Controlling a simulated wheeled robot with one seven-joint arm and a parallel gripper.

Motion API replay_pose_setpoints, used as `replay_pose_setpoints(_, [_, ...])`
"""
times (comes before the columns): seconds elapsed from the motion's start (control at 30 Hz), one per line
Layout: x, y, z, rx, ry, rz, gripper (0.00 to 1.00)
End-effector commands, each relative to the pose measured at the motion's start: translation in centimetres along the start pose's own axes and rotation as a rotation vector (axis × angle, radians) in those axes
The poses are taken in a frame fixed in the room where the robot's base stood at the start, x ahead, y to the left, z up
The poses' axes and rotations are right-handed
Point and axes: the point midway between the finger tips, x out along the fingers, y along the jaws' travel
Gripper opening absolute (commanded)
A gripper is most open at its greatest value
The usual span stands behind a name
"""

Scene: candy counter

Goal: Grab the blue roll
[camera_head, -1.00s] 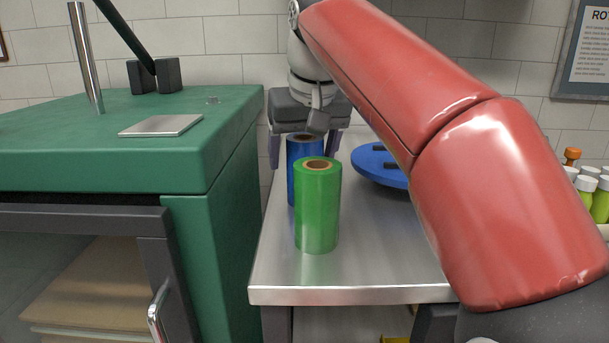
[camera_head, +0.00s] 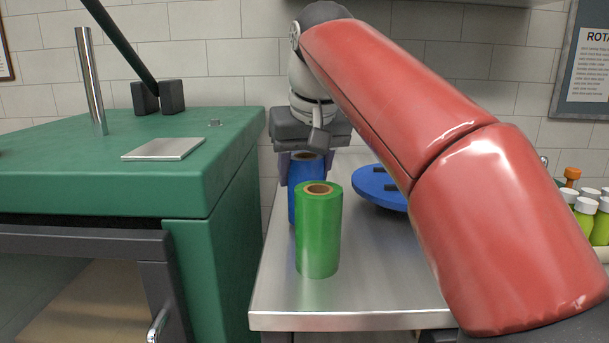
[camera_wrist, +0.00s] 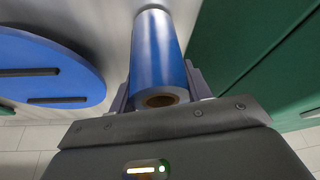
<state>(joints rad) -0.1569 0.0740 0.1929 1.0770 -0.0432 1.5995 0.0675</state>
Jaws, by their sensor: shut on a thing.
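The blue roll (camera_head: 292,190) stands on the steel table behind the green roll (camera_head: 318,232), which hides much of it in the head view. In the wrist view the blue roll (camera_wrist: 157,58) sits between my two fingers, with its brown core end toward my palm. My gripper (camera_head: 305,160) is above and around the top of the blue roll, shut on it. The gripper fingers also show on either side of the roll in the wrist view (camera_wrist: 160,85). The green roll stands upright in front, apart from my gripper.
A blue disc (camera_head: 378,188) with dark bars lies right of the rolls. A green cabinet (camera_head: 225,235) stands close on the left, with a metal plate (camera_head: 163,149) on top. Bottles (camera_head: 585,208) stand at the far right. The steel table (camera_head: 375,285) is clear in front.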

Motion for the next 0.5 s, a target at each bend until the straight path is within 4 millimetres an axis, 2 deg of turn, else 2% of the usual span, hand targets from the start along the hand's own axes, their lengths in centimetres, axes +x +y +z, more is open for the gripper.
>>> replay_pose_setpoints(0.17, [-3.2,-0.1,-1.5,-0.001,0.003,-0.001,0.23])
replay_pose_setpoints(0.2, [-4.4,-0.1,-1.9,-0.001,0.004,-0.001,0.23])
replay_pose_setpoints(0.5, [-7.2,-0.1,-3.3,-0.004,0.003,-0.001,0.23])
